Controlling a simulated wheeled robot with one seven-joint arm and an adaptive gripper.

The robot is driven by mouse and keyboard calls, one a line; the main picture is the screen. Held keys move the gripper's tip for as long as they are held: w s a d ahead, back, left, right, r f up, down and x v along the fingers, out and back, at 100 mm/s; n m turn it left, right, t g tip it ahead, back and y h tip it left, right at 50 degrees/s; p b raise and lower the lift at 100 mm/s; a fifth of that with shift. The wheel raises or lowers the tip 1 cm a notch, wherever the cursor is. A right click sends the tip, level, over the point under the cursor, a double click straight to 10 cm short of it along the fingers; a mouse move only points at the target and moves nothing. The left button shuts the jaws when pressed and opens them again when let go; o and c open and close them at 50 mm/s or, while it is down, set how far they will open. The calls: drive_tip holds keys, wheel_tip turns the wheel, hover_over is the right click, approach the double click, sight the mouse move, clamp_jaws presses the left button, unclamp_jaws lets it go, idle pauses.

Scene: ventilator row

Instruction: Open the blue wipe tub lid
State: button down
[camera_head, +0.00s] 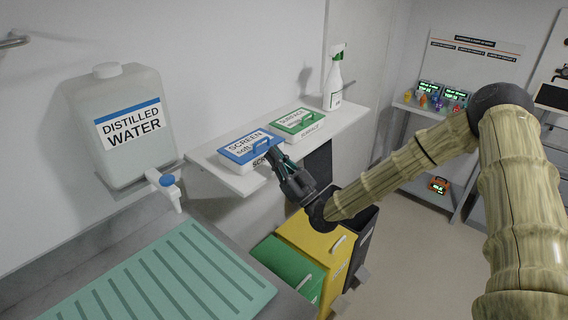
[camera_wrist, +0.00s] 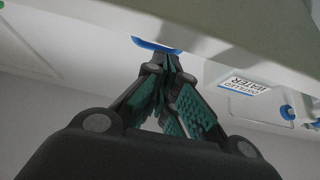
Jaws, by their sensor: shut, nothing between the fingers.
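The blue wipe tub (camera_head: 240,148), a low white box with a blue lid labelled "SCREEN", sits on the white wall shelf. Its lid looks flat and closed, with a blue handle near its right side. My gripper (camera_head: 272,153) is shut and empty, its fingertips at the tub's front right edge by the handle. In the wrist view a blue edge (camera_wrist: 150,45) shows just beyond my fingertips (camera_wrist: 168,62). I cannot tell whether they touch it. Part of the tub's right front is hidden behind my fingers.
A green-lidded tub (camera_head: 299,122) stands close on the right, with a spray bottle (camera_head: 334,82) beyond it. The white shelf (camera_head: 213,167) juts from the wall. A distilled water jug (camera_head: 118,125) stands at left. Green and yellow bins (camera_head: 312,240) stand below my gripper.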

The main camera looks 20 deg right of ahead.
drive_tip(key=shift+p+x, duration=0.6)
drive_tip(key=shift+x, duration=0.9)
drive_tip(key=shift+a, duration=0.15)
drive_tip(key=shift+r, duration=0.15)
drive_tip(key=shift+r+g, duration=0.2)
drive_tip(key=shift+g, duration=0.1)
drive_tip(key=shift+r, duration=0.1)
